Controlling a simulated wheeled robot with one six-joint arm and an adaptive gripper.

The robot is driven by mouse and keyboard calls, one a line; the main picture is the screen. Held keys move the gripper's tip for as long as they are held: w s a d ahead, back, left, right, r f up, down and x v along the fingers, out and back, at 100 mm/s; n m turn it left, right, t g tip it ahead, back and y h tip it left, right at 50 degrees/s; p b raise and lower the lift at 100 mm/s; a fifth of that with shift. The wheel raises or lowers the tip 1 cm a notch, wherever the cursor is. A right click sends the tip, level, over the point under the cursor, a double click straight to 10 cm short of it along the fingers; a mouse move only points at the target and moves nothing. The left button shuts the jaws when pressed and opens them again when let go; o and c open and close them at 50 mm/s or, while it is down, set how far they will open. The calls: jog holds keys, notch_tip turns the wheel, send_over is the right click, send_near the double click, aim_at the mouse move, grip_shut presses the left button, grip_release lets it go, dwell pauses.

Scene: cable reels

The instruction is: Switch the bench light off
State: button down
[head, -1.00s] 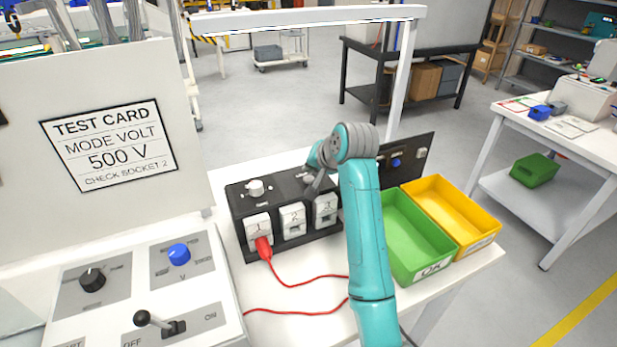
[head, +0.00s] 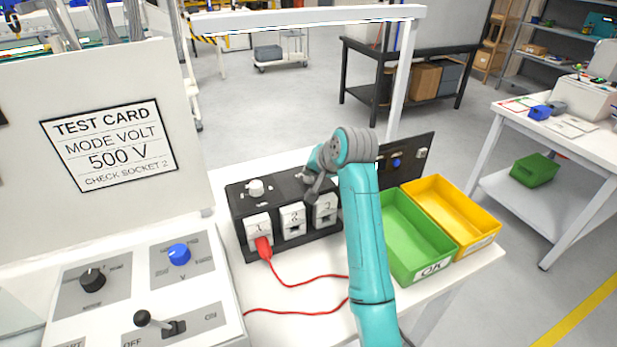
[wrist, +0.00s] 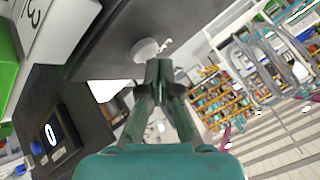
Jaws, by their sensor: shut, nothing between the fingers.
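The white bench light bar (head: 310,17) spans above the bench on posts; I cannot tell if it is lit. A black upright panel (head: 408,155) behind the bins carries a blue button (head: 396,162) and a pale switch-like part (head: 421,153). The panel also shows at the lower left of the wrist view (wrist: 45,105). My gripper (head: 312,194) is shut and empty over the right part of the black socket box (head: 285,243). In the wrist view its fingertips (wrist: 158,68) are close to a white round knob (wrist: 145,50); contact is unclear.
A red plug (head: 263,247) with a red cable sits in socket 1. A green bin (head: 408,270) and a yellow bin (head: 490,222) stand to the right. The test card (head: 110,145) and a control panel with a lever (head: 143,318) are at the left.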

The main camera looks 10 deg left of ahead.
aim_at(310, 179)
jog(key=shift+f, duration=0.15)
dwell(0.5)
jog(key=shift+f, duration=0.3)
jog(key=shift+r, duration=0.45)
dwell(0.4)
jog(key=shift+r, duration=3)
